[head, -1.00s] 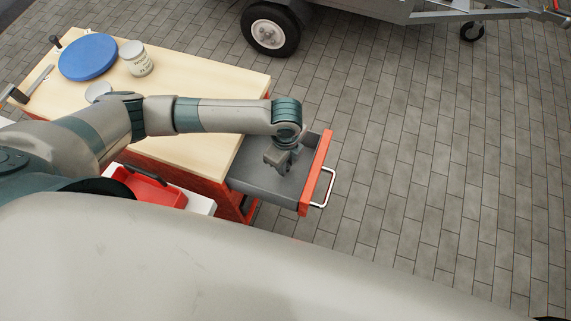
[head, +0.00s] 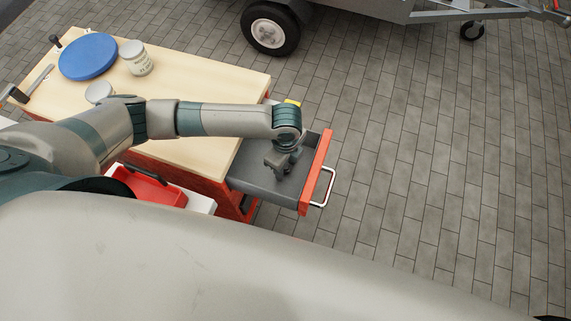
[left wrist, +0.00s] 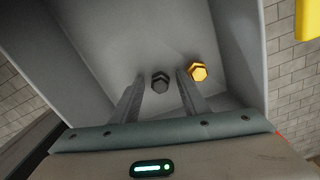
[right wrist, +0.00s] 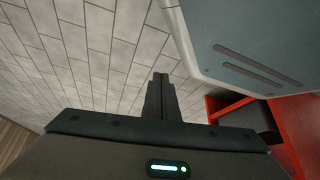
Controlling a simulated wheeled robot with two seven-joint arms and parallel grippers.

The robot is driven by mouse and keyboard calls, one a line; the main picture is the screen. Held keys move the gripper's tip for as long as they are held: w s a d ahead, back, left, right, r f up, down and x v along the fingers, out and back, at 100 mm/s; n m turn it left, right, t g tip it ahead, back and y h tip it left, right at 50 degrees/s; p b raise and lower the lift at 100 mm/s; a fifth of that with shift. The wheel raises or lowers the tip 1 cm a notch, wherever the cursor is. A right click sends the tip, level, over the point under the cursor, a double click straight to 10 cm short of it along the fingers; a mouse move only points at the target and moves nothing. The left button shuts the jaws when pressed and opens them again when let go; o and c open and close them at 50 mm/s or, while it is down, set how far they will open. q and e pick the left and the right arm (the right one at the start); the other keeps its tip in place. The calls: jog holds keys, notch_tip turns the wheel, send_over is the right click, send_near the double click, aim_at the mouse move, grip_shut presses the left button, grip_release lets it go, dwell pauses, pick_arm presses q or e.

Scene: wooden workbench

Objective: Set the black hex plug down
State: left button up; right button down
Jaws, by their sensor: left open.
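The black hex plug (left wrist: 160,82) is in the grey open drawer (left wrist: 222,102), on or very near its floor. It lies between the fingertips of my left gripper (left wrist: 160,77), which is open, with a gap on each side. In the head view my left gripper (head: 279,163) reaches down into the drawer (head: 255,180), and the plug cannot be made out there. A yellow hex plug (left wrist: 198,71) lies just right of the right finger in the left wrist view. My right gripper (right wrist: 160,95) is shut and empty, above the paving.
The drawer has a red front (head: 318,172) and a metal handle (head: 325,187). On the bench (head: 200,92) are a blue disc (head: 88,56), a labelled jar (head: 136,58) and a hammer (head: 30,88). A red bin (head: 155,187) is beside the bench. A yellow object (head: 293,103) shows behind my left arm.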

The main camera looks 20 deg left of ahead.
pick_arm(q)
jog(key=shift+r, duration=0.15)
notch_tip(320, 180, up, 12)
jog(key=shift+b, duration=0.45)
pick_arm(e)
jog(key=shift+w+a+r+t, duration=0.15)
jog(key=shift+w+a, duration=0.05)
jog(key=shift+w, duration=0.25)
jog(key=shift+w+a+r+t, duration=0.1)
jog(key=shift+w+a+r, duration=0.1)
jog(key=shift+w, duration=0.25)
jog(key=shift+w+a+r+t, duration=0.15)
jog(key=shift+w+a, duration=0.05)
jog(key=shift+w, duration=0.25)
